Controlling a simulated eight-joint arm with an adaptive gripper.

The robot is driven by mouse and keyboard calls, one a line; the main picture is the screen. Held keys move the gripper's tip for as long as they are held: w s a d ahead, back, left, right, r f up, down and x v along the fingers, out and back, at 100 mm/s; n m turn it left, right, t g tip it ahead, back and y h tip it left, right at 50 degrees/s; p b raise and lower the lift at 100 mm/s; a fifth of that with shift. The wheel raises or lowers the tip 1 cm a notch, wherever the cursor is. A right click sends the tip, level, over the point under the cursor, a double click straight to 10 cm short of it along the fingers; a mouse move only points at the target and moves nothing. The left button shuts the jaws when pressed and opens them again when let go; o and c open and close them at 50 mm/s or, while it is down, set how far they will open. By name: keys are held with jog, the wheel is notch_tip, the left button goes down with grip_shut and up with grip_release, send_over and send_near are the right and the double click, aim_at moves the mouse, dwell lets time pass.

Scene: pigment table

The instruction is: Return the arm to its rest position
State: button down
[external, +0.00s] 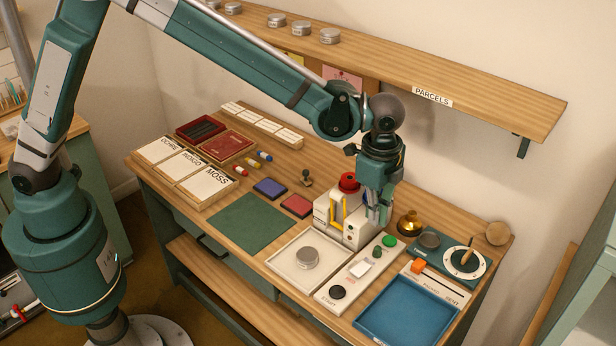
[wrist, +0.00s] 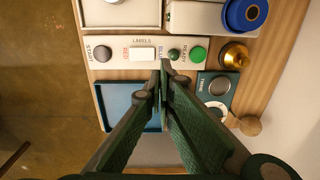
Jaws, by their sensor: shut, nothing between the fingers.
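My gripper (external: 377,212) points down over the right half of the table, close beside the white machine with yellow posts (external: 343,215). Its fingers are shut with nothing between them. In the wrist view the closed fingertips (wrist: 163,76) show above the near edge of the white control panel (wrist: 120,52). My arm reaches across the table from its base at the left. I cannot tell the exact height of the fingertips above the table.
A blue tray (external: 407,312), a pale tray (external: 287,262) with a grey tin (external: 307,257), a brass weight (external: 409,223) and a dial (external: 465,263) surround my gripper. The parcels shelf (external: 480,95) runs along the wall behind my arm. A green mat (external: 237,224) lies clear.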

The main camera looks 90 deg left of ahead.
jog(key=s+a+r+n+t, duration=0.2)
jog(key=s+a+r, duration=0.1)
jog(key=s+r, duration=0.7)
jog(key=s+a+r+n+t, duration=0.1)
jog(key=s+a+r+n, duration=0.15)
jog(key=s+r, duration=0.75)
jog(key=s+a+f+n+t, duration=0.1)
jog(key=s+f+n+t, duration=0.1)
jog(key=s, duration=1.1)
jog(key=s+a+f+n+t+b, duration=0.1)
jog(key=s+a+f+n, duration=0.1)
jog(key=s, duration=1.2)
jog(key=shift+s+a+f+t, duration=0.25)
jog(key=shift+a+t, duration=0.05)
jog(key=shift+t, duration=0.1)
